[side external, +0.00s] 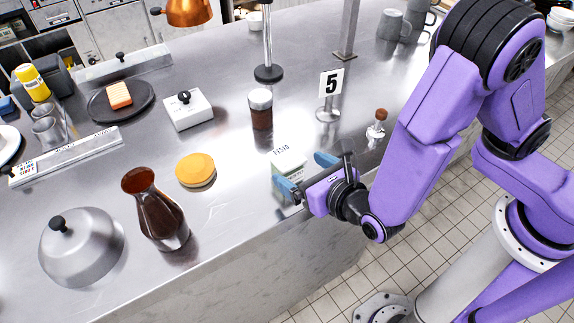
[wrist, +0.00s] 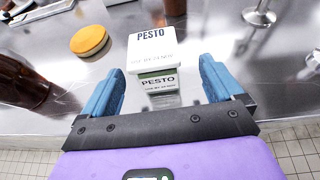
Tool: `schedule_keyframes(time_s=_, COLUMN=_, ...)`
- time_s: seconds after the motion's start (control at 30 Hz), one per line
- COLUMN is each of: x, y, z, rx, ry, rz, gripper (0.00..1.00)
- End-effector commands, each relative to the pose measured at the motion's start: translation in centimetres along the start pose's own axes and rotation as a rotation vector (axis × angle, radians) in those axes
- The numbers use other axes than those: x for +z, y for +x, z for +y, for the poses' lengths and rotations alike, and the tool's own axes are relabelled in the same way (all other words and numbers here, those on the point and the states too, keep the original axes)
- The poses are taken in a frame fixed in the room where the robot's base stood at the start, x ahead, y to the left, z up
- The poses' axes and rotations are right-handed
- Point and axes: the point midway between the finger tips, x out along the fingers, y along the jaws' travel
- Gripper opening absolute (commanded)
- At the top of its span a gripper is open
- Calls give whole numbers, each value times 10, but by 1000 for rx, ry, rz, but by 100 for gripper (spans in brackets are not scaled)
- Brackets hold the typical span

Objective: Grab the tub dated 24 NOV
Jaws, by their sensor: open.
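A small tub (wrist: 155,53) with a white lid marked PESTO stands upright on the steel counter. Its lid and front label carry a smaller use-by line that looks like 24 NOV, though the print is tiny. The tub also shows in the side external view (side external: 288,160), partly hidden by my gripper. My gripper (wrist: 160,88) is open, with blue fingers to the left and right of the tub's near side. The fingers appear apart from the tub, and nothing is held.
A yellow-orange disc (side external: 196,170) and a carafe of brown liquid (side external: 155,210) stand left of the tub. A dark-filled jar (side external: 260,110), a number 5 stand (side external: 329,90) and a small shaker (side external: 377,124) stand behind. The counter's front edge is close.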

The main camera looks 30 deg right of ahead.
Motion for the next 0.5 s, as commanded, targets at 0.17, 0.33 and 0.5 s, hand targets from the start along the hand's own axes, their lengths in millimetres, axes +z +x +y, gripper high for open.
schedule_keyframes(time_s=0.17, x=0, y=13, z=1, rx=-4, ry=1, rz=1, gripper=94)
schedule_keyframes(time_s=0.33, x=0, y=38, z=5, rx=-4, ry=2, rz=1, gripper=94)
schedule_keyframes(time_s=0.5, x=0, y=52, z=5, rx=-1, ry=1, rz=2, gripper=94)
